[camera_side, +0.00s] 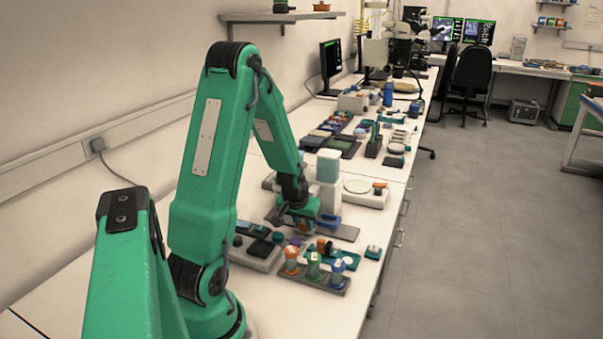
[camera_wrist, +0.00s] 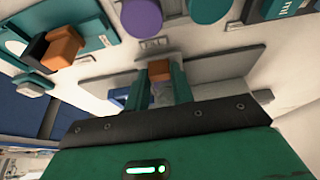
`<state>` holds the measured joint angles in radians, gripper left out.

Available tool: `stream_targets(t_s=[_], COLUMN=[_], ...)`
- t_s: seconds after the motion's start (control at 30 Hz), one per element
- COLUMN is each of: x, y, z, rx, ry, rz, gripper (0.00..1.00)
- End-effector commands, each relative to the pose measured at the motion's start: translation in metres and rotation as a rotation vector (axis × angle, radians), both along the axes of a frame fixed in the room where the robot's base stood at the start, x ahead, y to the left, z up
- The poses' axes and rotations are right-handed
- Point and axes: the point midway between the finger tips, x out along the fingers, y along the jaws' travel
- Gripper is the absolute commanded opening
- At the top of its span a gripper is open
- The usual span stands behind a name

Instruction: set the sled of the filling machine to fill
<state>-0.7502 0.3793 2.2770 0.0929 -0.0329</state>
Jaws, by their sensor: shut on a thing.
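The filling machine (camera_side: 328,168) is a white column with a pale teal block on top, in the middle of the bench in the side view. A flat grey plate (camera_side: 345,232) lies at its foot and shows in the wrist view as a long grey strip (camera_wrist: 225,66). My gripper (camera_side: 298,228) is down low at the near left of the column. In the wrist view my gripper (camera_wrist: 160,85) is shut on a small block with an orange-brown top (camera_wrist: 158,69), which seems to be the sled's handle. The sled's own body is mostly hidden by the fingers and the palm.
A rack with orange, green and blue capped vials (camera_side: 313,268) stands nearer the camera. A dark-topped panel (camera_side: 250,254) lies at left, and a small teal box (camera_side: 373,252) at right. In the wrist view, purple (camera_wrist: 141,16) and teal round pieces lie close beyond the strip.

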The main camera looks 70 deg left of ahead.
Motion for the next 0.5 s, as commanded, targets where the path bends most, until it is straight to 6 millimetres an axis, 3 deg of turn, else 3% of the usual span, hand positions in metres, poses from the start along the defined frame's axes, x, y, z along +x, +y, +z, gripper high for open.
stream_targets(t_s=[0.1, 0.13, 0.23, 0.5], x=[0.0006, 0.0006, 0.0006, 0.0005], y=[0.0002, 0.0001, 0.0, -0.0002], z=[0.0005, 0.0006, 0.0006, 0.0004], rx=[0.002, 0.002, 0.002, 0.001], ry=[-0.001, -0.001, -0.001, -0.001], rz=[-0.001, -0.001, -0.001, 0.0], gripper=[0.0, 0.25, 0.45, 0.45])
